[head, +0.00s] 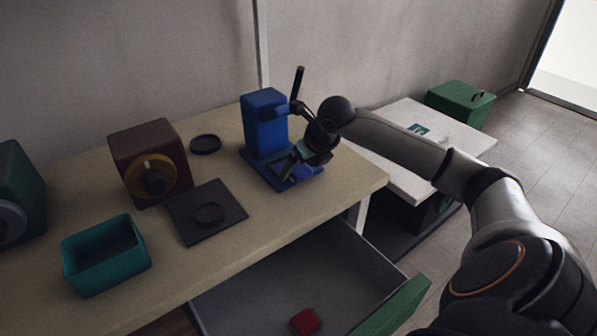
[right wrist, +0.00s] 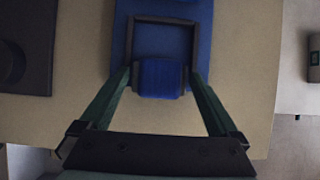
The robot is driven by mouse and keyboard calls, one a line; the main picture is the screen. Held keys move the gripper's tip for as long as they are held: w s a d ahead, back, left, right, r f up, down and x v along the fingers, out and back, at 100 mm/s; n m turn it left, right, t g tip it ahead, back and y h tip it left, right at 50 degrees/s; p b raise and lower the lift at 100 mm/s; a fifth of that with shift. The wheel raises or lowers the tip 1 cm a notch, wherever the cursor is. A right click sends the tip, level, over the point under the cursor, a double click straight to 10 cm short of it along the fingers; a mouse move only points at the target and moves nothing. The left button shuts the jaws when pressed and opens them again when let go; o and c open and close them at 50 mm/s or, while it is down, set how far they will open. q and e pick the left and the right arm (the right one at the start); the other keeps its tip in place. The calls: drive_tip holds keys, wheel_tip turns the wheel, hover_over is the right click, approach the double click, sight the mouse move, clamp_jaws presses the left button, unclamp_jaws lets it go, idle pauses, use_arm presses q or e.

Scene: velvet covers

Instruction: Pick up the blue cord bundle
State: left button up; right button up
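The blue cord bundle (right wrist: 159,78) is a small ribbed blue block in the right wrist view. It lies at the near edge of a dark square frame on the blue base of the blue machine (head: 265,122). In the head view the bundle (head: 302,173) shows partly, beside my gripper. My right gripper (head: 298,158) is over the front of that base, reaching in from the right. In the right wrist view its green fingers (right wrist: 160,76) stand open on either side of the bundle, with narrow gaps. My left gripper is out of view.
A drawer (head: 290,275) stands open below the table's front edge, with a red block (head: 305,321) inside. A dark mat (head: 205,212), a brown machine (head: 150,165) and a teal bin (head: 106,256) stand left. A white side table (head: 455,125) stands behind my right arm.

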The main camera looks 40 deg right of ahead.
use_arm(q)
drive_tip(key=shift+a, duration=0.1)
use_arm(e)
drive_tip(key=c, duration=1.1)
drive_tip(key=shift+r, duration=0.1)
drive_tip(key=shift+r, duration=0.25)
wheel_tip(320, 180, up, 2)
drive_tip(key=shift+w+r, duration=0.1)
use_arm(q)
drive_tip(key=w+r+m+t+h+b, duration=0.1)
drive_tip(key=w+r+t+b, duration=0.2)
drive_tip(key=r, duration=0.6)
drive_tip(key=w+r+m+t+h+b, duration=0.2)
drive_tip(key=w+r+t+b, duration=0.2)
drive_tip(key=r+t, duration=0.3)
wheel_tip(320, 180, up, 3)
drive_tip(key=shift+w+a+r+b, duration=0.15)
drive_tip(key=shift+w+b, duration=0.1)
drive_tip(key=shift+b, duration=0.35)
use_arm(e)
drive_tip(key=s+d+r, duration=0.1)
drive_tip(key=s+r, duration=0.2)
drive_tip(key=s, duration=0.1)
drive_tip(key=s+d+r, duration=0.2)
drive_tip(key=s+r, duration=0.1)
drive_tip(key=s, duration=0.1)
drive_tip(key=s+d+r, duration=0.2)
drive_tip(key=s+r, duration=0.2)
drive_tip(key=s, duration=0.1)
drive_tip(key=shift+s+d, duration=0.1)
